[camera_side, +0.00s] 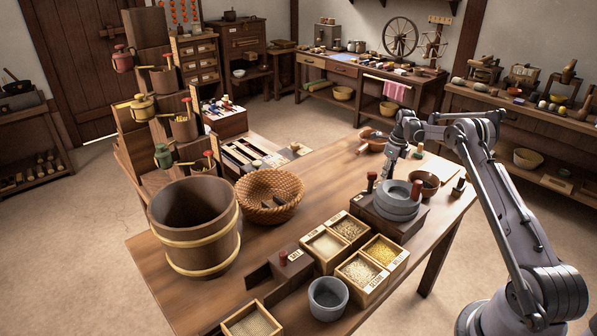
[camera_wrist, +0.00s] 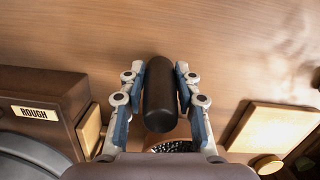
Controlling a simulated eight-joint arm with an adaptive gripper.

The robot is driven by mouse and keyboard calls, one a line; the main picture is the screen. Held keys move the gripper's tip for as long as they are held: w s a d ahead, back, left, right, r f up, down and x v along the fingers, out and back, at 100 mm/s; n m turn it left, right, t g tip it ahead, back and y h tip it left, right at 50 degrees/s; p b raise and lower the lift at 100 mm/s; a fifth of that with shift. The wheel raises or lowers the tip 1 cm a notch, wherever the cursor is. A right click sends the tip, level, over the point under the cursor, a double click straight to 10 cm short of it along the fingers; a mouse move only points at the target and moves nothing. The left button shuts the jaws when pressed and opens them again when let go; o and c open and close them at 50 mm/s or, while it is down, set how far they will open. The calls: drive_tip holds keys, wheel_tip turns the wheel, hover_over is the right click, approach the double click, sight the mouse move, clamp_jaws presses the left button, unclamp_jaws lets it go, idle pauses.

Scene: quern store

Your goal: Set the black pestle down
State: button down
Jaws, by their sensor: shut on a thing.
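The black pestle (camera_wrist: 160,98) is a smooth dark cylinder between the two fingers of my gripper (camera_wrist: 159,80) in the wrist view. The fingers are shut on its sides. Bare wooden table top shows beyond its far end. I cannot tell whether the pestle touches the table. In the side view my gripper (camera_side: 391,152) is over the far right part of the table (camera_side: 330,170), behind the grey quern (camera_side: 398,201). The pestle is too small and covered there to make out clearly.
The quern's wooden base with a ROUGH label (camera_wrist: 35,113) is close on the left in the wrist view. A pale board (camera_wrist: 275,130) lies on the right. A brown bowl (camera_side: 424,184) stands beside the quern. Labelled grain boxes (camera_side: 366,290) are nearer the front.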

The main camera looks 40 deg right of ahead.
drive_tip(key=c, duration=1)
unclamp_jaws()
drive_tip(key=shift+f, duration=0.1)
drive_tip(key=shift+o, duration=0.2)
